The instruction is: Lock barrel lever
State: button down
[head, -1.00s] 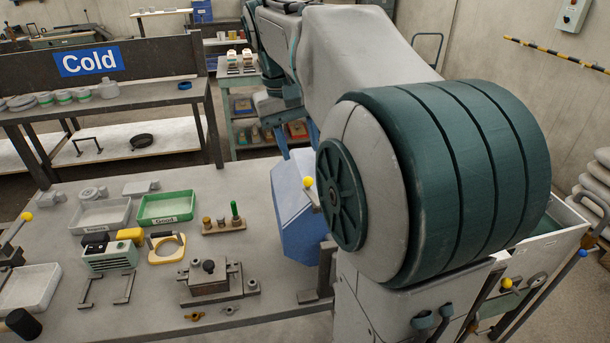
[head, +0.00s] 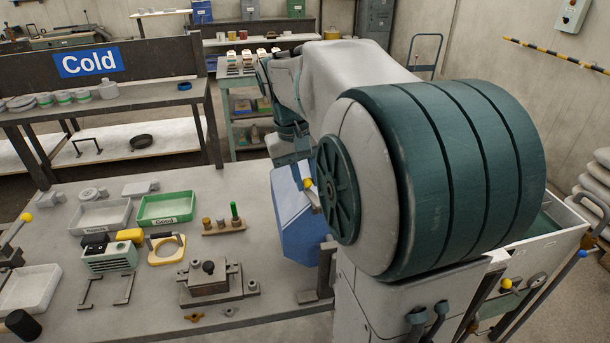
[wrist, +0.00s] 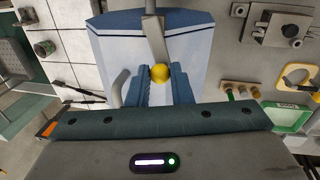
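The blue and white faceted barrel (head: 300,232) hangs at the right end of the workbench, partly hidden behind my arm. It also shows in the wrist view (wrist: 110,45). Its grey lever (wrist: 154,38) ends in a yellow ball knob, seen in the wrist view (wrist: 160,72) and in the head view (head: 308,183). My gripper (wrist: 161,82) points at the knob, with one blue finger on each side. The fingers look apart, with a gap around the knob; contact is not clear. In the head view my gripper is just above the knob, partly hidden by my arm.
The workbench (head: 110,290) left of the barrel holds a metal fixture (head: 208,280), a green tray (head: 166,208), a yellow ring-shaped part (head: 166,250) and a small peg rack (head: 224,228). A grey bin (head: 545,245) stands to the right of my arm.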

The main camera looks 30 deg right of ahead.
jog(key=shift+s+d+m+g+p, duration=0.1)
jog(key=shift+d+m+g+p, duration=0.2)
jog(key=shift+m, duration=0.5)
jog(key=shift+d+m+p, duration=0.1)
jog(key=shift+d+m, duration=0.25)
jog(key=shift+m, duration=0.45)
jog(key=c, duration=1.3)
grip_release()
jog(key=shift+r, duration=0.1)
jog(key=v, duration=1.3)
jog(key=shift+r, duration=0.4)
jog(key=shift+d+f, duration=0.1)
